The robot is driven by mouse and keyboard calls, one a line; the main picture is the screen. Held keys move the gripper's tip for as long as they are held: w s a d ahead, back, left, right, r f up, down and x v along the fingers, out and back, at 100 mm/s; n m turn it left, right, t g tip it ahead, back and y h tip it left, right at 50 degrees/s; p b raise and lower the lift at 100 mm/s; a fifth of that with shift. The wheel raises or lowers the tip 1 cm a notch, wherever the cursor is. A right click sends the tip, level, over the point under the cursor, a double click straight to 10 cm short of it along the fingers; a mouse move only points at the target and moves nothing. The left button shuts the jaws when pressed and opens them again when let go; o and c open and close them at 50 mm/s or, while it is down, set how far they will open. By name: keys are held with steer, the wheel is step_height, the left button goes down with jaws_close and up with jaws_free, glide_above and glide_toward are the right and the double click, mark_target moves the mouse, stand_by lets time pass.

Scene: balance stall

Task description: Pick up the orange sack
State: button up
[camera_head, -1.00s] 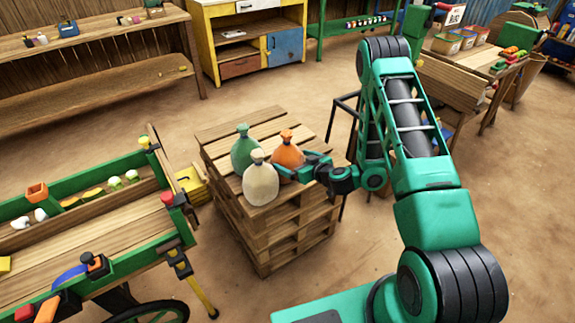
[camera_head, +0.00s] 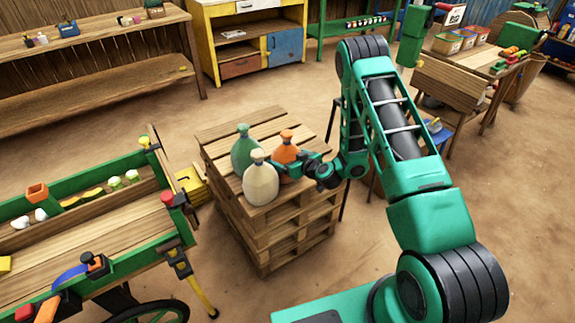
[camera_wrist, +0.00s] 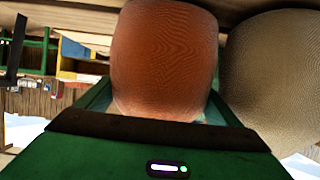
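The orange sack (camera_head: 286,152) stands on the wooden pallet stack (camera_head: 285,225), at the back right of three sacks. The green sack (camera_head: 244,149) stands left of it and the cream sack (camera_head: 260,181) in front of it. My gripper (camera_head: 300,167) is at the right side of the orange sack, low down. In the wrist view the orange sack (camera_wrist: 165,60) fills the space between my green fingers, which look spread along its two sides. Its far side and the fingertips are hidden. The cream sack (camera_wrist: 270,80) is close on the right there.
A green-edged cart (camera_head: 110,225) stands left of the pallets. Wooden shelves (camera_head: 100,75) and a yellow cabinet (camera_head: 250,45) are at the back. A table with goods (camera_head: 475,60) is at the back right. The floor around the pallets is mostly clear.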

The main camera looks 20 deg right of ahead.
steer(key=c, duration=1)
steer(key=shift+w+r, duration=0.1)
steer(key=shift+r, duration=0.05)
steer(key=shift+c, duration=0.9)
